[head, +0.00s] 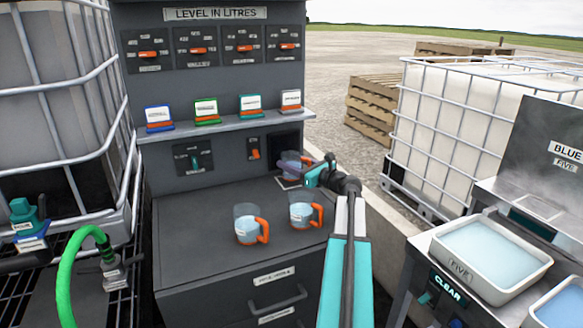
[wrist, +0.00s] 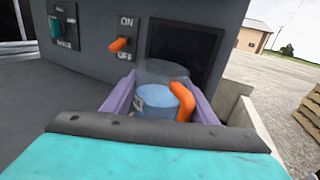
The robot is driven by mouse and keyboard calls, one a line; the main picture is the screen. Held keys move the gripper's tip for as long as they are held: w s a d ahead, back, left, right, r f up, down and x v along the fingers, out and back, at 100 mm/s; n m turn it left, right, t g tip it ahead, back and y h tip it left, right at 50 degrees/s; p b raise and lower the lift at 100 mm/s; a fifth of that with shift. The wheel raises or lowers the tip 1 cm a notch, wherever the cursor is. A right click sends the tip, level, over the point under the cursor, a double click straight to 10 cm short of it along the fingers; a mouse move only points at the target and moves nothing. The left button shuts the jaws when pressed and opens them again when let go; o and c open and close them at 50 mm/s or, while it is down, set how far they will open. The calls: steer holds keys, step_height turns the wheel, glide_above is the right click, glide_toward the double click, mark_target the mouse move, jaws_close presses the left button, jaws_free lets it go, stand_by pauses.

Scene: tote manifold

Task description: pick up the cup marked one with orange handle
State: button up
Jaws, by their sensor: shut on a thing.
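A clear cup (wrist: 157,97) with pale blue liquid and an orange handle stands upright between the purple fingers of my gripper (wrist: 163,104). My gripper is shut on it. In the head view my gripper (head: 293,167) is at the back right of the grey counter, with the cup partly hidden by it. I cannot read the cup's mark, and cannot tell if its base touches the counter. Two similar cups with orange handles, a left one (head: 246,229) and a right one (head: 300,212), stand on the counter nearer the front.
A panel with an orange switch (wrist: 120,44) rises behind the held cup. A shelf (head: 225,124) with several coloured cards is above. A green hose (head: 70,265) is at left. The counter's left part is clear.

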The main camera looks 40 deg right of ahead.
step_height(320, 180, up, 5)
steer(key=s+a+b, duration=0.2)
steer(key=s+a, duration=0.1)
steer(key=s, duration=0.6)
steer(key=s+a+b, duration=0.3)
steer(key=s+a, duration=0.1)
steer(key=s, duration=0.5)
steer(key=shift+a, duration=0.2)
steer(key=shift+s, duration=0.1)
steer(key=shift+r, duration=0.2)
stand_by(0.6)
